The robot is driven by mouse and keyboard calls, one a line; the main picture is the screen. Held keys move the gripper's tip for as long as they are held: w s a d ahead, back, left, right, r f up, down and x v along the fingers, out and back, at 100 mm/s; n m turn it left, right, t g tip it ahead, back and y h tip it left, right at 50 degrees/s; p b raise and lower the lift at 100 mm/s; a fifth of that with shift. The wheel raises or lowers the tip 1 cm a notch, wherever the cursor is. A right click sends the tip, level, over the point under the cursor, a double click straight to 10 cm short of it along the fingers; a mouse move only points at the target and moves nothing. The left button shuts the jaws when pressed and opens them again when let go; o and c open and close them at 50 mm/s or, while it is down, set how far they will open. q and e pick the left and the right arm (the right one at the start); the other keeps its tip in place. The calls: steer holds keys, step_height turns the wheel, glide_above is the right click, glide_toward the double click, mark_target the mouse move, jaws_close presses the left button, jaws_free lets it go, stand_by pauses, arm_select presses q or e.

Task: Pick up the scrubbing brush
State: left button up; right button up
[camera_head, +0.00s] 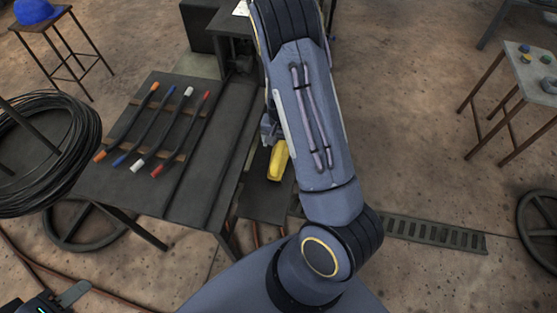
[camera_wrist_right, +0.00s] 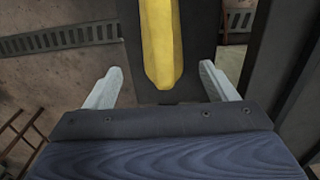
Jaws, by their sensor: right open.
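The scrubbing brush (camera_head: 278,161) shows as a long yellow body on a low dark shelf beside the dark bench, partly hidden by my right arm. No bristles can be made out. In the right wrist view the yellow brush (camera_wrist_right: 162,42) points down between the fingers of my right gripper (camera_wrist_right: 161,70). Those fingers are open, with a clear gap on each side of the brush. In the head view my right gripper (camera_head: 268,128) is mostly hidden behind its arm. Only part of my left gripper (camera_head: 72,294) shows at the bottom left corner, away from the brush.
The dark bench (camera_head: 215,150) holds a rack of several rods with coloured ends (camera_head: 150,130). A cable coil (camera_head: 45,150) hangs at the left. A stool (camera_head: 65,45) carries a blue cap (camera_head: 34,11). A small table (camera_head: 535,70) stands at the right.

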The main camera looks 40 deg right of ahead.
mark_target(279, 152)
steer(key=f, duration=0.7)
steer(key=shift+s+a, duration=0.1)
steer(key=shift+a, duration=0.3)
steer(key=shift+c, duration=0.5)
steer(key=c, duration=1)
steer(key=shift+c, duration=0.2)
step_height(279, 152, up, 10)
steer(key=shift+p, duration=0.35)
